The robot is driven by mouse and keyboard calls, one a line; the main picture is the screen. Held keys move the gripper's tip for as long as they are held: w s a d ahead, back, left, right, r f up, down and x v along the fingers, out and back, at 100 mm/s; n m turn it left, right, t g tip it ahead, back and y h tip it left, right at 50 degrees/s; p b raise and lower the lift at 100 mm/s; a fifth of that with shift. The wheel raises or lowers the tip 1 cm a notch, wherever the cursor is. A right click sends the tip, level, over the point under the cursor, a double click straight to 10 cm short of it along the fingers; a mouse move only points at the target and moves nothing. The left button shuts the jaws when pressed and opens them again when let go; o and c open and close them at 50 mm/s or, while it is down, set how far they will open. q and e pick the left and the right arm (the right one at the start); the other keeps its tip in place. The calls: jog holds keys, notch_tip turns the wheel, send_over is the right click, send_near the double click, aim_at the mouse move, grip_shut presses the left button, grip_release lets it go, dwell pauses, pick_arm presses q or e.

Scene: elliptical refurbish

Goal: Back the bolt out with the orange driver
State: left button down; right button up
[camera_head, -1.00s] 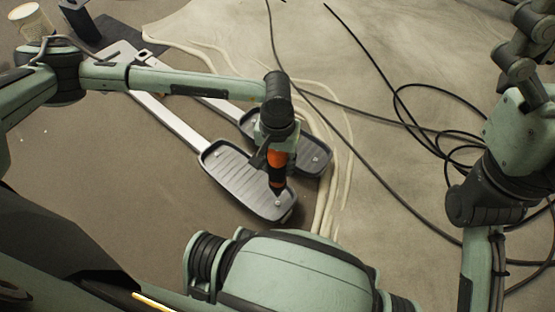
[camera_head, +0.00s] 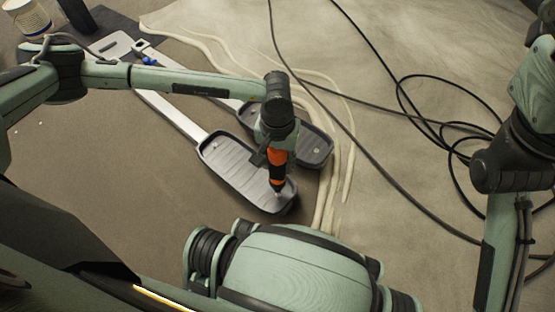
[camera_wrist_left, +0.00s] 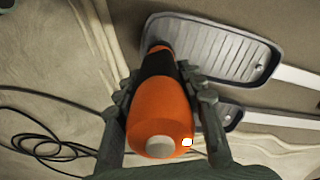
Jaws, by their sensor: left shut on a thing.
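The orange and black driver (camera_head: 277,166) stands close to upright in my left gripper (camera_head: 268,157), which is shut on it. Its tip points down at the front end of the nearer grey ribbed pedal (camera_head: 236,170). The bolt is hidden at the driver's tip, and I cannot tell whether the tip sits in it. In the left wrist view the driver (camera_wrist_left: 160,115) lies between the two fingers of the gripper (camera_wrist_left: 162,110), with the pedal (camera_wrist_left: 215,50) beyond it. My right arm shows at the right, but its gripper is out of view.
A second pedal (camera_head: 312,148) lies behind the nearer one. Pale flat bars (camera_head: 170,113) run from the pedals to the upper left. Black cables (camera_head: 420,100) and cream strands (camera_head: 328,190) lie on the floor at the right. A white tub (camera_head: 25,17) stands at the far left.

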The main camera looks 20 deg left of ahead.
pick_arm(q)
jog(key=shift+r, duration=0.15)
jog(key=shift+r+p, duration=2.25)
jog(key=shift+r, duration=1.1)
jog(key=shift+r+p, duration=0.55)
jog(key=shift+r, duration=0.55)
jog(key=shift+w, duration=0.1)
